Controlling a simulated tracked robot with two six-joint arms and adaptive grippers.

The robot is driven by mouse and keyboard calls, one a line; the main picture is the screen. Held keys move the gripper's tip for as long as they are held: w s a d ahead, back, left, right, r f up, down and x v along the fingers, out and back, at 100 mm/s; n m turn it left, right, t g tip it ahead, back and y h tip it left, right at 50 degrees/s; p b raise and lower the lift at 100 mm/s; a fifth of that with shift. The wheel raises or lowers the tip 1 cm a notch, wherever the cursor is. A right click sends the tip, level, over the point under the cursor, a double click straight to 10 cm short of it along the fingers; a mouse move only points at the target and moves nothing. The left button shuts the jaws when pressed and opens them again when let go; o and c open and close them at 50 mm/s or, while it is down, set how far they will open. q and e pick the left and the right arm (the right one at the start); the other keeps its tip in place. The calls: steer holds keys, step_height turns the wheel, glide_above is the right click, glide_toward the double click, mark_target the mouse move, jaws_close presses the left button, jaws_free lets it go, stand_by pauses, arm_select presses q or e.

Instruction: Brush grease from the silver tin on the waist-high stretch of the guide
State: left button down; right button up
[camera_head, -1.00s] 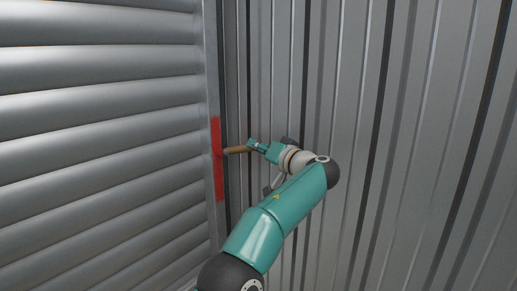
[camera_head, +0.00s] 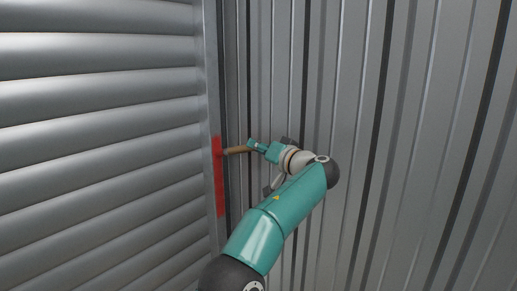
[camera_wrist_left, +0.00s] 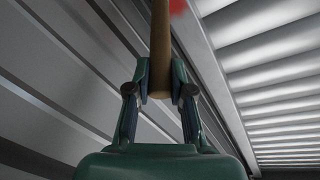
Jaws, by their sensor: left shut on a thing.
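The guide (camera_head: 211,85) is a narrow upright metal rail along the right edge of the slatted shutter. A red stretch (camera_head: 219,190) marks part of it. My left gripper (camera_head: 251,146) is shut on the wooden handle of a brush (camera_head: 238,150). The brush points left, its end at the upper part of the red stretch; I cannot tell whether it touches. In the left wrist view the gripper (camera_wrist_left: 160,95) grips the handle (camera_wrist_left: 161,40) between both fingers, with a blurred bit of red (camera_wrist_left: 178,8) beyond it. The silver tin and my right gripper are out of view.
The grey slatted shutter (camera_head: 100,150) fills the left of the head view. A ribbed metal wall (camera_head: 420,150) stands behind and to the right of my left arm. No loose objects show.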

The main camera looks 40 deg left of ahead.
arm_select(q)
steer(key=shift+r+p, duration=3.35)
steer(key=shift+r, duration=0.3)
steer(key=shift+f, duration=0.1)
steer(key=shift+d, duration=0.5)
steer(key=shift+w+b+v, duration=0.2)
steer(key=shift+w+v, duration=0.05)
steer(key=shift+v, duration=1)
steer(key=shift+w+b+v, duration=0.15)
steer(key=shift+w+v, duration=0.1)
steer(key=shift+v, duration=0.95)
steer(key=shift+d, duration=0.2)
steer(key=shift+s+d, duration=0.1)
steer(key=shift+d, duration=1.35)
